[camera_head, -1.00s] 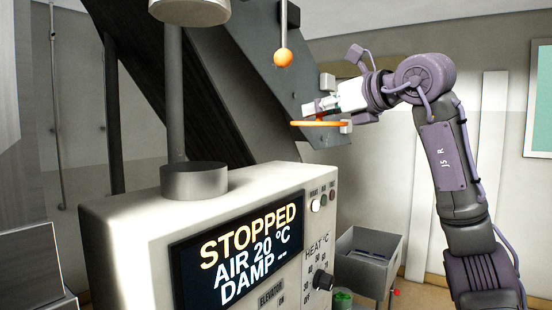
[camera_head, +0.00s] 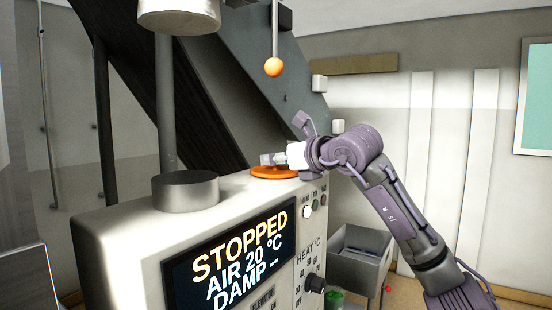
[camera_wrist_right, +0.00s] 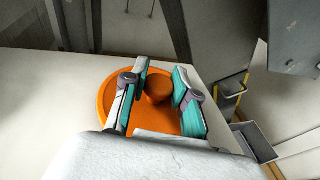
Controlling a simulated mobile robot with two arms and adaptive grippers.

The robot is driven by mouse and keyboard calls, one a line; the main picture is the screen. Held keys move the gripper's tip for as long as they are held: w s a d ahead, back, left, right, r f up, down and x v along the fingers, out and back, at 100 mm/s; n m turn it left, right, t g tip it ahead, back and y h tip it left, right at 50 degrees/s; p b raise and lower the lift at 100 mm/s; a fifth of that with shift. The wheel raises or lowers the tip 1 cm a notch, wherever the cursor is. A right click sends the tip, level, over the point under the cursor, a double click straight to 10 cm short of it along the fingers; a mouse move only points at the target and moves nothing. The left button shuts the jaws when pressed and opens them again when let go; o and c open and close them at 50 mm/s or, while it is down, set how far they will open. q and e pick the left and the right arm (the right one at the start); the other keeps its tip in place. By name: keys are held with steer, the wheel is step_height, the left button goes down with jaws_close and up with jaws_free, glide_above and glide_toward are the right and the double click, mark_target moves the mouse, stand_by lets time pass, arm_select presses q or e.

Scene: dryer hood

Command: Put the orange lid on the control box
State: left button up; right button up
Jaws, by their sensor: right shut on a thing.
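The orange lid (camera_head: 274,173) is a round disc with a central knob. In the head view it is at the top of the control box (camera_head: 130,222), near its back right edge. Whether it touches the top or is just above it I cannot tell. My right gripper (camera_head: 268,159) is shut on the lid; in the right wrist view its two fingers (camera_wrist_right: 158,88) stand on either side of the knob of the lid (camera_wrist_right: 112,92). The box's screen reads STOPPED, AIR 20 °C, DAMP. My left gripper is not in view.
A grey metal cylinder (camera_head: 185,191) stands on the box top to the left of the lid. An orange ball on a rod (camera_head: 273,67) hangs above the lid. A grey bin (camera_head: 358,258) stands right of the box.

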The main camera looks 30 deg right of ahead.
steer(key=shift+a+f, duration=0.1)
steer(key=shift+f, duration=0.05)
steer(key=o, duration=0.8)
steer(key=shift+r, duration=0.25)
steer(key=b+v, duration=0.4)
steer(key=v, duration=0.8)
